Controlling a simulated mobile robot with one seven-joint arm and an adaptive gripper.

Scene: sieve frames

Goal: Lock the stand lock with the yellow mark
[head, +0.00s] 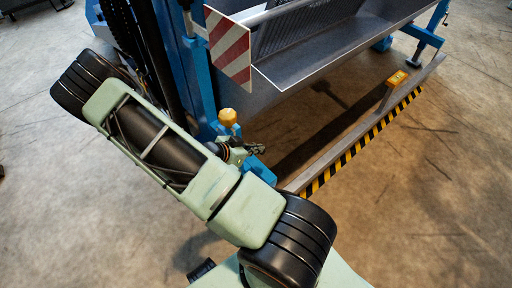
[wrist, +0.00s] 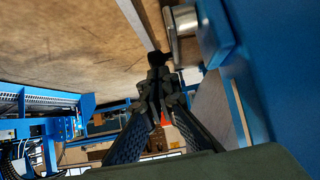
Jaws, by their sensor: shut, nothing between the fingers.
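A yellow faceted knob (head: 228,116) shows on the blue stand beside my arm in the head view. I cannot tell whether it is the mark of the stand lock. My gripper (head: 262,147) is just below and right of it, partly hidden by my arm, over a blue foot part (head: 262,172). In the wrist view my gripper (wrist: 158,62) has its black fingertips together and empty. A silver metal cylinder (wrist: 182,24) on a blue part (wrist: 217,32) lies just beyond and right of the fingertips. No yellow mark is clear there.
A grey metal trough (head: 320,50) with a red-and-white striped plate (head: 229,48) stands above. Open concrete floor (head: 440,200) lies at right.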

